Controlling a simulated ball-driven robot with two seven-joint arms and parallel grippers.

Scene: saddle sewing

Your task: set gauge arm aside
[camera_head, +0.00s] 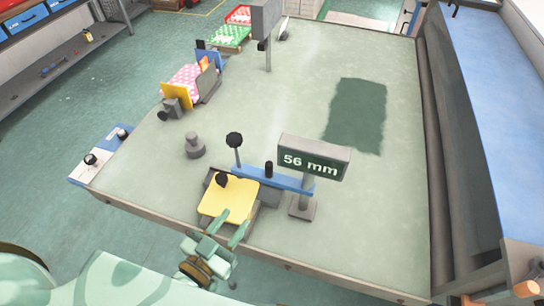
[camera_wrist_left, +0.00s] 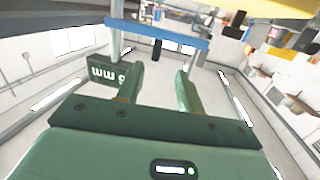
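The gauge arm, a blue bar (camera_head: 270,178) with black knobs, lies across the grey fixture behind the yellow plate (camera_head: 228,198). Its right end reaches the post of the display reading "56 mm" (camera_head: 313,160). In the left wrist view the blue bar (camera_wrist_left: 160,35) crosses beyond the fingertips, with the display (camera_wrist_left: 112,72) at left and the yellow plate (camera_wrist_left: 270,8) at top right. My left gripper (camera_head: 231,223) is at the front table edge, close to the yellow plate's front. Its fingers (camera_wrist_left: 158,82) are apart with nothing between them. My right gripper is not in view.
A grey weight (camera_head: 194,146) stands left of the fixture. Pink-dotted pieces in a holder (camera_head: 186,80) and green and red trays (camera_head: 232,36) lie farther back. A dark green patch (camera_head: 356,115) marks bare table at right. A blue-topped bench (camera_head: 500,90) borders the right side.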

